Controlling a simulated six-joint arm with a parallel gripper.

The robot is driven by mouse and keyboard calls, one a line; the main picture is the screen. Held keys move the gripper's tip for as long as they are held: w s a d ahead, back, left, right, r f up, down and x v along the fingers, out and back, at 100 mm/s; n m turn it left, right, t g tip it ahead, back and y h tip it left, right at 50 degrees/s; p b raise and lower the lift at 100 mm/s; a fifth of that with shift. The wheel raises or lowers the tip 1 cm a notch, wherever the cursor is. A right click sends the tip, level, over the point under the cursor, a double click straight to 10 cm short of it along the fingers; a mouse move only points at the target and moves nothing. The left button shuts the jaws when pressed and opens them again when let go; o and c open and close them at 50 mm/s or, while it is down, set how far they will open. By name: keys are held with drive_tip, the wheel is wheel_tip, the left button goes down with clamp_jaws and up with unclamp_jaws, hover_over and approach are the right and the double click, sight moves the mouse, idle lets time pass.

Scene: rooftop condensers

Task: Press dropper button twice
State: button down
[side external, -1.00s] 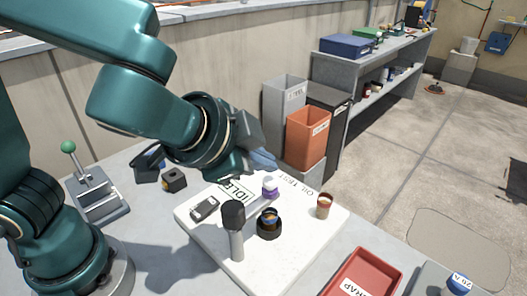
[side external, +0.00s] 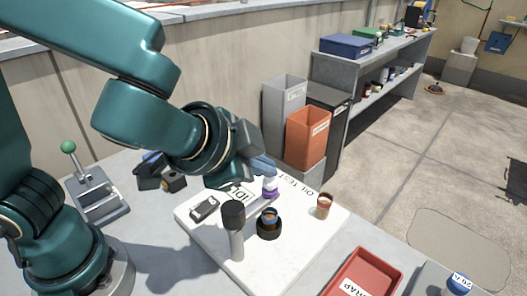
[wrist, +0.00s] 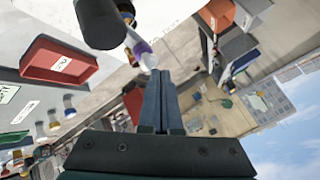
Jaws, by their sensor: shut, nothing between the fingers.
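The white board (side external: 290,257) marked OIL TEST lies on the bench. On it stand a grey post with a black head (side external: 233,215), a black round holder (side external: 268,228) with a small vial in it, and a purple-and-white bottle (side external: 270,188). I cannot tell which part is the dropper button. My gripper (side external: 265,166) is shut and empty, just above and behind the bottle. In the wrist view its fingers (wrist: 160,78) are together, with the bottle (wrist: 145,55) close beyond their tips and the black head (wrist: 100,22) to the left.
An IDLE sign (side external: 240,193) and a small grey device (side external: 205,208) lie on the board's left part. A cup with a red band (side external: 324,206) stands on the right. A red SCRAP tray (side external: 365,275) sits at the front right. Bins (side external: 308,138) stand behind.

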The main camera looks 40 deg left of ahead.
drive_tip(key=shift+f, duration=0.6)
idle(0.3)
drive_tip(key=shift+r, duration=1.1)
drive_tip(key=shift+r, duration=2.5)
idle(0.6)
wheel_tip(320, 180, up, 4)
drive_tip(key=shift+f, duration=0.1)
idle(0.4)
